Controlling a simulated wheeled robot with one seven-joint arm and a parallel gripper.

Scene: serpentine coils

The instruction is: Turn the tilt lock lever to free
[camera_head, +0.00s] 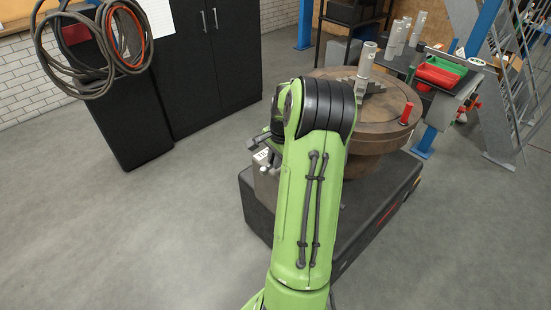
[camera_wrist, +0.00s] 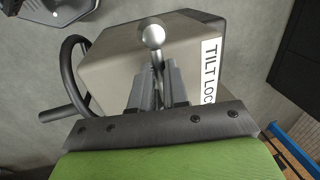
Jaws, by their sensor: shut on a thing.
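In the wrist view the tilt lock lever (camera_wrist: 153,37) shows a shiny round ball knob on a thin stem. My gripper (camera_wrist: 156,80) is shut on the lever, with its two grey fingers on either side of the stem just below the knob. Behind it is a grey-beige housing (camera_wrist: 115,60) with a white label (camera_wrist: 211,72) reading "TILT LOC", the rest hidden. In the head view my green arm hides my gripper and the lever.
A dark handwheel (camera_wrist: 68,75) with a protruding handle sits left of the housing in the wrist view. In the head view, a round brown table (camera_head: 375,125) stands on a dark base (camera_head: 375,215), with a red-handled piece (camera_head: 406,113) at its edge. The floor at left is clear.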

